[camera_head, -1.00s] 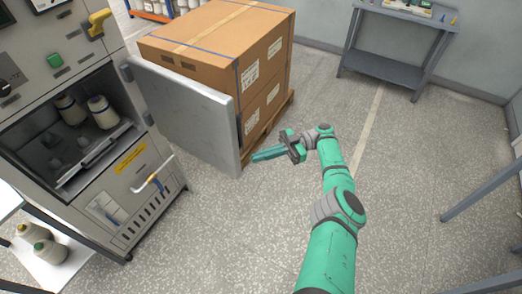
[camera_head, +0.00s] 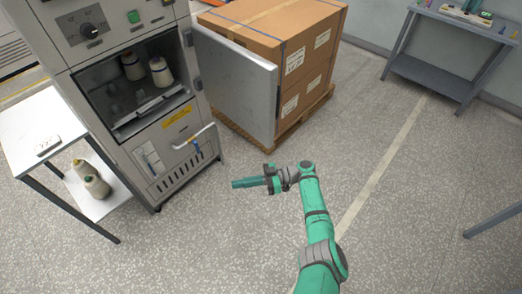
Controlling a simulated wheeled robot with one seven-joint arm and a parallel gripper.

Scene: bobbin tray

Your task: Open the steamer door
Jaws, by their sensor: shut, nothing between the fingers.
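The steamer (camera_head: 100,22) is a grey cabinet at the upper left, with a dial and a green button. Its door (camera_head: 236,84) is a flat grey panel swung wide open to the right, its free edge near the cardboard boxes. The chamber is uncovered and holds white bobbins (camera_head: 160,70) on a metal tray (camera_head: 150,112). My gripper (camera_head: 236,183) is shut and empty, pointing left in the air. It is below the door and right of the steamer's lower part, apart from both.
Strapped cardboard boxes (camera_head: 312,48) on a wooden pallet (camera_head: 318,108) stand behind the door. A white side table (camera_head: 38,120) with yarn cones on its lower shelf is at left. A grey workbench (camera_head: 440,72) is at upper right. Floor around my arm is clear.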

